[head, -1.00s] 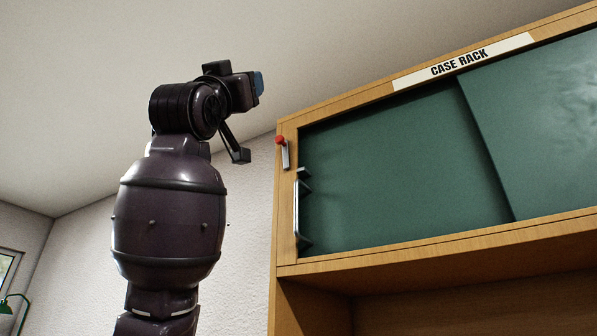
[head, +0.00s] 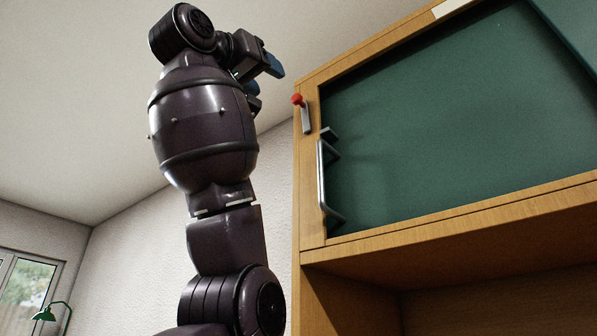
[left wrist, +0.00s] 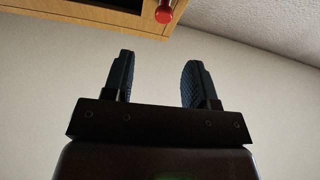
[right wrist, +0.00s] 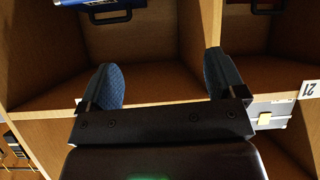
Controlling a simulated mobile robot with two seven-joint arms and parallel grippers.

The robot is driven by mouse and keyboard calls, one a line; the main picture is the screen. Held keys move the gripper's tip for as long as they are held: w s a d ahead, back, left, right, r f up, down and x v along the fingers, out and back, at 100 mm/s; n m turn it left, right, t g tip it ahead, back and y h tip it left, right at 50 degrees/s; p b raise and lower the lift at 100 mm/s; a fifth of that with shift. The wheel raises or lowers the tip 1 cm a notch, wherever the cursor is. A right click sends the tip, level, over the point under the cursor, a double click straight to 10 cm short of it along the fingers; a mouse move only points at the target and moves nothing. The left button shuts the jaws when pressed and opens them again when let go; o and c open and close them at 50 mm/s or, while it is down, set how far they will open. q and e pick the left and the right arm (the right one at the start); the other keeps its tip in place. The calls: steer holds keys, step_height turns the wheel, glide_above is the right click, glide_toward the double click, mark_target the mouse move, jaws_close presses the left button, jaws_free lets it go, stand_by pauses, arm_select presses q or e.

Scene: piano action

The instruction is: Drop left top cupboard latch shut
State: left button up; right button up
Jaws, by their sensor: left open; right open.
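The left top latch is a grey metal bar (head: 306,119) with a red knob (head: 297,99) at its upper end, on the left wooden post of the cupboard (head: 308,210). The bar points down, tilted slightly. The green sliding door (head: 430,120) has a metal handle (head: 321,180) at its left edge. My left gripper (head: 264,84) is open and empty, left of the red knob and apart from it. My right gripper (right wrist: 164,80) is open and empty.
The right wrist faces wooden shelf compartments (right wrist: 150,60) with a blue object (right wrist: 85,3), black handles and a label with 21 (right wrist: 310,89). Wall and ceiling (head: 100,90) are clear left of the cupboard. A green lamp (head: 45,313) stands far left.

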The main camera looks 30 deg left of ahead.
mark_target(295, 98)
arm_select(q)
steer(key=p+x, duration=0.1)
steer(key=x, duration=0.2)
steer(key=p+x, duration=0.1)
steer(key=x, duration=0.3)
steer(key=f+p+x, duration=0.1)
steer(key=x, duration=0.3)
steer(key=shift+w+a+r+p, duration=0.1)
steer(key=shift+w+a+p, duration=0.05)
steer(key=shift+w+p, duration=0.25)
arm_select(e)
steer(key=shift+s+r, duration=0.2)
steer(key=shift+r, duration=0.4)
steer(key=shift+s+r, duration=0.2)
steer(key=shift+r, duration=0.35)
steer(key=shift+f+g, duration=0.1)
steer(key=shift+g, duration=0.2)
arm_select(q)
jaws_close()
arm_select(e)
steer(key=shift+d, duration=0.1)
